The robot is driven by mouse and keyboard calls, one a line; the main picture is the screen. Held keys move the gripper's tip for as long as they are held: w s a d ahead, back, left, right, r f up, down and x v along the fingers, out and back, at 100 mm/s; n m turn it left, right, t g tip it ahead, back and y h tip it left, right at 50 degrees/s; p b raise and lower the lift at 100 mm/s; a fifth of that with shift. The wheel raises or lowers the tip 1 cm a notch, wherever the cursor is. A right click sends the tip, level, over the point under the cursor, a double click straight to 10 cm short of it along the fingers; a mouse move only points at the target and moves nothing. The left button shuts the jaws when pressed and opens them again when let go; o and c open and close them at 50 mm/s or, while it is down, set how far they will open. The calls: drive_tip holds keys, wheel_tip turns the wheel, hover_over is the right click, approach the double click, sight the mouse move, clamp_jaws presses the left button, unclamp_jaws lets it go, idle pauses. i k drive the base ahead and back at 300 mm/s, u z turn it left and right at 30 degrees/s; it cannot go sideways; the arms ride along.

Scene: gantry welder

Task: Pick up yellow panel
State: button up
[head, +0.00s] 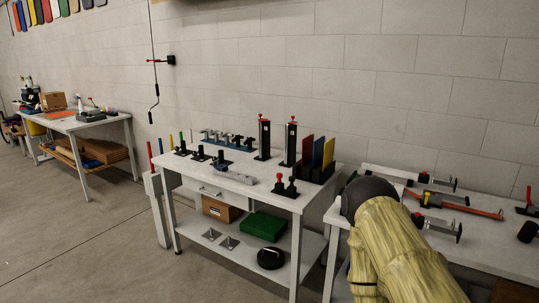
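A yellow panel (328,152) stands upright in a black rack (313,173) at the right end of the middle workbench. A blue panel (318,152) and a red panel (306,149) stand beside it, to its left. The lower edges of the panels are hidden in the rack. My arm, in a pale yellow cover with a dark rounded joint, fills the lower right, to the right of the rack. My gripper is not in view, so I cannot see its fingers or whether it holds anything.
A right bench (492,243) with bar clamps lies behind my arm. Open floor (75,235) is at left.

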sight(329, 146)
drive_tip(key=u, duration=0.85)
drive_tip(key=i, duration=0.9)
drive_tip(key=u, duration=0.5)
drive_tip(key=i, duration=1.15)
drive_tip(key=z, duration=1.15)
drive_tip(key=i, duration=0.7)
drive_tip(key=z, duration=0.9)
